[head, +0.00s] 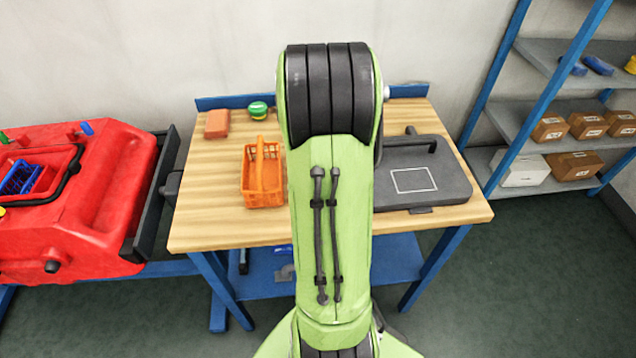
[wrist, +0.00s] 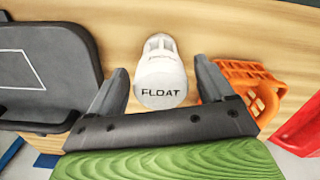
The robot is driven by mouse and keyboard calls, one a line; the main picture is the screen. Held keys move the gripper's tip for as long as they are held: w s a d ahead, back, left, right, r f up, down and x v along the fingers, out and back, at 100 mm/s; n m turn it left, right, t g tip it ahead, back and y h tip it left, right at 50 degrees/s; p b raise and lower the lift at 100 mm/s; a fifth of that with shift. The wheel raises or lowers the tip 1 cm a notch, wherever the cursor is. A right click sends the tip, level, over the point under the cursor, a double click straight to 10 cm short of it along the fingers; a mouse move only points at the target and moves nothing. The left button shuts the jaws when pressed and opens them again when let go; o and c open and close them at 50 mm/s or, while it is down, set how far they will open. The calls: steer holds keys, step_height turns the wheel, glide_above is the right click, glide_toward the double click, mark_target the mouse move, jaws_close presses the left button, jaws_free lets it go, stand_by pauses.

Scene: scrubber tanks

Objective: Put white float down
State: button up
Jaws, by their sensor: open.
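The white float (wrist: 160,75), marked "FLOAT", is on the wooden bench in the wrist view. It lies between the dark plate and the orange basket. My gripper (wrist: 158,92) is open, with one finger on each side of the float and a visible gap to each. In the head view my green arm hides both the float and the gripper.
The bench (head: 220,230) also holds an orange basket (head: 264,199), an orange-brown block (head: 217,124), a green-topped item (head: 258,110) and a dark plate with a handle (head: 440,195). A red tank (head: 75,220) stands left, shelves (head: 545,120) right.

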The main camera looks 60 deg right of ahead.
step_height(320, 180, up, 12)
steer(key=p, duration=0.3)
steer(key=w+a+r+n+t+h, duration=0.1)
steer(key=a+r+n, duration=0.15)
steer(key=a, duration=0.55)
steer(key=w+a+r+n+t, duration=0.1)
steer(key=a+r+t, duration=0.15)
steer(key=a, duration=0.55)
steer(key=s+a+n+t+y, duration=0.1)
steer(key=s+a+n+t, duration=0.1)
steer(key=s+a, duration=0.5)
steer(key=a+n, duration=0.1)
steer(key=a, duration=0.3)
steer(key=shift+r+n, duration=0.15)
steer(key=shift+n, duration=0.1)
